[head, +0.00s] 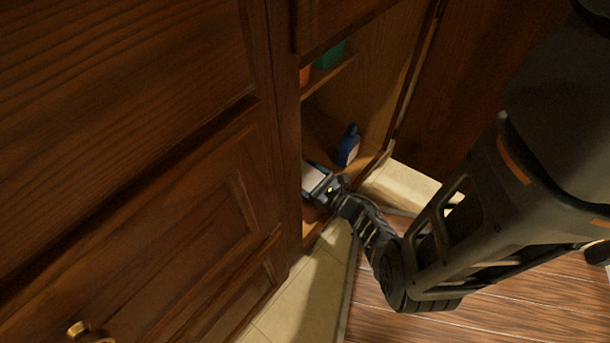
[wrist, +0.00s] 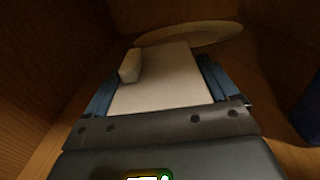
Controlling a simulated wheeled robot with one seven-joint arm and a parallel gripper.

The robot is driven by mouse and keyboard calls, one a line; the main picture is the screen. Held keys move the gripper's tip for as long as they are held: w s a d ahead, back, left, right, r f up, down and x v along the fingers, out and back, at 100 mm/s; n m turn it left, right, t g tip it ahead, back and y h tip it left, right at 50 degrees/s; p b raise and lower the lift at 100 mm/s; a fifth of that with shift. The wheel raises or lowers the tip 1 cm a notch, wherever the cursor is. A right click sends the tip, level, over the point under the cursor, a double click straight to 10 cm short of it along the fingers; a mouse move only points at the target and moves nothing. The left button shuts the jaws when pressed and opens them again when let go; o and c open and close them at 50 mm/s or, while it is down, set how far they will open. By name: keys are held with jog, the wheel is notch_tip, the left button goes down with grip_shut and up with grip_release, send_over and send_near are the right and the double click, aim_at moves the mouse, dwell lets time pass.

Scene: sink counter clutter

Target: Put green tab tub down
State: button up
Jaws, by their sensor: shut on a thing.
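My gripper (head: 325,188) is low inside the open cabinet, close above its floor. In the wrist view my gripper (wrist: 163,68) has its blue fingers on both sides of a pale, boxy tub (wrist: 160,90), shut on it. A small light tab sticks up at the tub's left side; no green shows on it. The tub (head: 312,177) is partly hidden by the cabinet frame in the head view. I cannot tell whether its underside touches the cabinet floor.
A blue bottle (head: 349,147) stands right of the gripper. A pale round plate (wrist: 205,35) lies behind the tub. A green container (head: 330,55) and an orange item (head: 305,74) sit on the upper shelf. Cabinet walls are close on the left.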

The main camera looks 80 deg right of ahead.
jog(key=shift+f, duration=0.2)
jog(key=o, duration=0.9)
jog(key=shift+r, duration=0.4)
jog(key=shift+s+a+r, duration=0.15)
jog(key=shift+s+r, duration=0.1)
jog(key=p+v, duration=0.1)
jog(key=v, duration=1)
jog(key=shift+s, duration=0.25)
jog(key=shift+a, duration=0.1)
